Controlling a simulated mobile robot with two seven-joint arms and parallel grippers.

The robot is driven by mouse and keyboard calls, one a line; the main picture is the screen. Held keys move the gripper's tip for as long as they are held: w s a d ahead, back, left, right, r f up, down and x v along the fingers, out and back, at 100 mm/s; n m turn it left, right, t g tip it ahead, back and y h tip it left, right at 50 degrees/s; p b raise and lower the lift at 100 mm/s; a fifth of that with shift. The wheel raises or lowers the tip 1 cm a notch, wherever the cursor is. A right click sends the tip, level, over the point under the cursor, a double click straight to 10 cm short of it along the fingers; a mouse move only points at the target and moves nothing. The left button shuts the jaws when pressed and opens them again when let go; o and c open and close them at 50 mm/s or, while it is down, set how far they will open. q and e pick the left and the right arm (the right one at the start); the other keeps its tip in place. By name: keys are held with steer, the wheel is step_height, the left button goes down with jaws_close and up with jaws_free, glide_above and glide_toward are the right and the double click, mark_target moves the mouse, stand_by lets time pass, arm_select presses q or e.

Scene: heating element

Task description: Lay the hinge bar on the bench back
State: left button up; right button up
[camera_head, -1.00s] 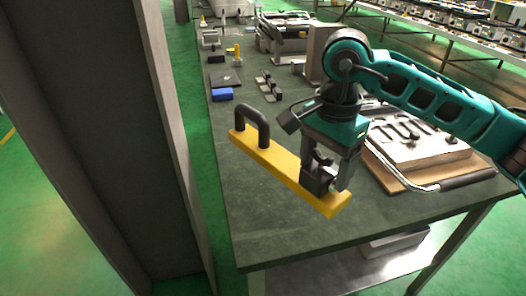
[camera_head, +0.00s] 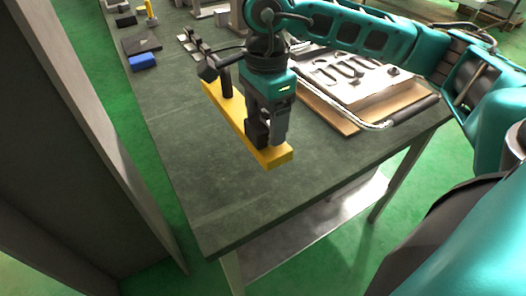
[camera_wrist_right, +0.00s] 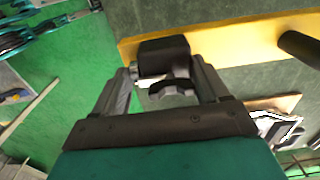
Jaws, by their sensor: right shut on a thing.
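The hinge bar is a long yellow bar (camera_head: 237,113) with a black handle (camera_head: 226,82) toward its far end and a black block near its near end. In the head view it is over the bench (camera_head: 190,160), running from far left to near right. My right gripper (camera_head: 264,138) points down and is shut on the bar's black block. The wrist view shows the block (camera_wrist_right: 163,55) between the fingers, with the yellow bar (camera_wrist_right: 235,40) across the top. I cannot tell if the bar touches the bench. My left gripper is not in view.
A board with tools (camera_head: 350,75) and a cable beside it lies right of the gripper. A blue block (camera_head: 143,62) and other small parts sit at the bench's far left. A tall dark panel (camera_head: 60,130) stands left of the bench. The bench's near end is clear.

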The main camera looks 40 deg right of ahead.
mark_target(265, 150)
step_height(265, 150, down, 4)
steer(key=shift+w+f, duration=0.1)
steer(key=shift+f, duration=0.8)
step_height(265, 150, down, 3)
steer(key=shift+f+b, duration=0.2)
steer(key=shift+b, duration=0.1)
steer(key=o, duration=1.8)
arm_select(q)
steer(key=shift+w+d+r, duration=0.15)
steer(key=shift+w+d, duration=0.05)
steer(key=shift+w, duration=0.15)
arm_select(e)
steer(key=shift+r, duration=0.35)
step_height(265, 150, up, 11)
steer(key=shift+r+p, duration=0.15)
steer(key=shift+p, duration=0.2)
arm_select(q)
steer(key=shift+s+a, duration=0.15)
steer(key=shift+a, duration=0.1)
